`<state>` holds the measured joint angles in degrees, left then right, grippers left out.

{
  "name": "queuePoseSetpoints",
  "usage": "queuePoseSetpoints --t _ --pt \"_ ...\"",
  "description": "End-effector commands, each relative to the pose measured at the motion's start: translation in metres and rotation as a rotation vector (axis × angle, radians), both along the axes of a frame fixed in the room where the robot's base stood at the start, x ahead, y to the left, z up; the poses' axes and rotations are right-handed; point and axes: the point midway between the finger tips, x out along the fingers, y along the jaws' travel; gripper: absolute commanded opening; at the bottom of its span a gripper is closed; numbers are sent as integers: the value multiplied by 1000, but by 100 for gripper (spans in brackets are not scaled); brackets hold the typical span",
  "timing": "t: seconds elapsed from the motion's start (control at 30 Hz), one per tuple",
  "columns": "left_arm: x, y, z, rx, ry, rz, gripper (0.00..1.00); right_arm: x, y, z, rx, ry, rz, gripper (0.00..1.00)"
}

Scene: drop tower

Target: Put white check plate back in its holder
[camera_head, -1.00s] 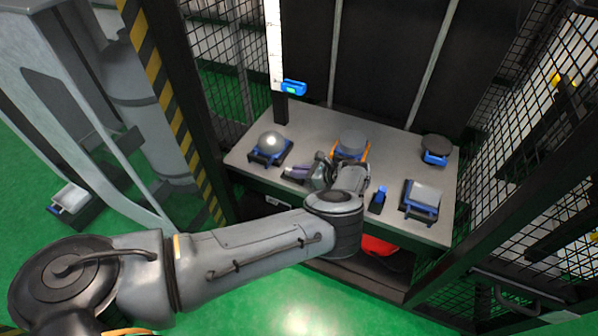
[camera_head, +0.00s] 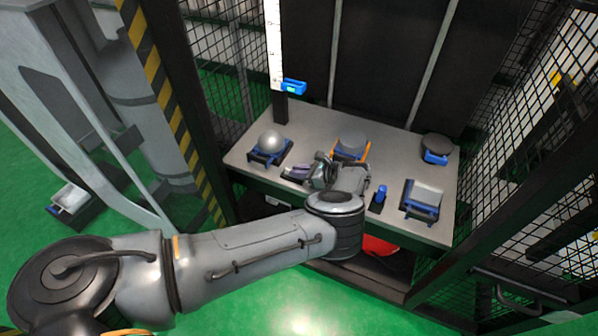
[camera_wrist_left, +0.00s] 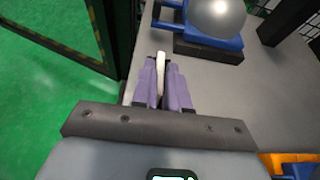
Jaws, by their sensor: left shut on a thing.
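My left gripper (camera_head: 297,172) is low over the front left part of the grey table. In the left wrist view its purple fingers (camera_wrist_left: 163,85) are shut on a thin white piece (camera_wrist_left: 161,66), seen edge-on and sticking out past the fingertips. It looks like the white check plate, but its face is hidden. A blue holder (camera_head: 420,210) with a pale slanted face stands at the table's right front. I cannot tell whether it is the plate's holder. My right gripper is not in view.
A silver ball (camera_head: 271,141) sits in a blue holder behind my gripper, also in the wrist view (camera_wrist_left: 215,14). A grey disc (camera_head: 352,140) on an orange-edged holder, a dark disc (camera_head: 437,144) and a small blue item (camera_head: 382,192) stand nearby. Mesh walls (camera_head: 510,190) flank the table (camera_head: 315,122).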

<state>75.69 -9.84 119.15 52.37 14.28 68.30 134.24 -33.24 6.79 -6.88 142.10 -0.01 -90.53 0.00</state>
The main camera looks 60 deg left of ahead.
Motion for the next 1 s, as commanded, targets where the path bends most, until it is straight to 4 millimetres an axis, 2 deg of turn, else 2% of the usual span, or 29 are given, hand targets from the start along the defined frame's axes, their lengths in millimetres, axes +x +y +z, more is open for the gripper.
queuePoseSetpoints --t 0.1,0.13,0.3,0.67,0.87,1.0 --pt "0 0 0 0 0 0 0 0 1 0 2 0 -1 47" --pt "0 0 0 0 0 0 18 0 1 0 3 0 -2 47" --pt "0 0 0 0 0 0 43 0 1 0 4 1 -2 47" --pt "2 -2 2 0 0 0 43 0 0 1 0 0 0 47" --pt "13 -19 11 -1 -2 -1 43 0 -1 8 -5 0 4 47" --pt "25 -38 21 -2 -1 -2 43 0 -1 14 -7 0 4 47"
